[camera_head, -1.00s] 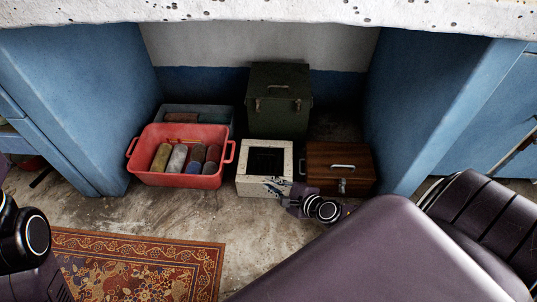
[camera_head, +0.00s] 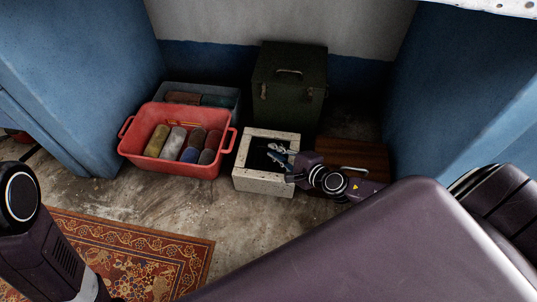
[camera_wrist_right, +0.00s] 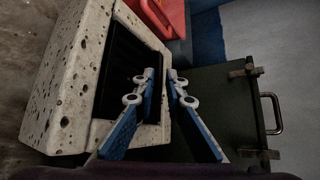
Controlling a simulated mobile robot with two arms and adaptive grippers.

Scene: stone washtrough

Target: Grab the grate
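The dark grate (camera_head: 259,160) sits in the square opening of a speckled white stone block (camera_head: 263,182) on the floor. In the right wrist view the grate (camera_wrist_right: 122,72) shows as a black ribbed panel inside the block's rim (camera_wrist_right: 75,75). My right gripper (camera_head: 277,153) reaches in from the right, over the opening, and partly hides the grate. In the wrist view its two blue fingers (camera_wrist_right: 161,73) are apart by a narrow gap, with nothing seen held between them. I cannot tell whether they touch the block. My left gripper is out of view.
A red bin (camera_head: 170,168) with several rolls stands left of the block, a grey bin (camera_head: 228,93) behind it. A dark green box (camera_head: 290,90) stands behind, and a brown wooden box (camera_head: 352,152) to the right. Blue walls flank the recess. A patterned rug (camera_head: 125,250) lies in front.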

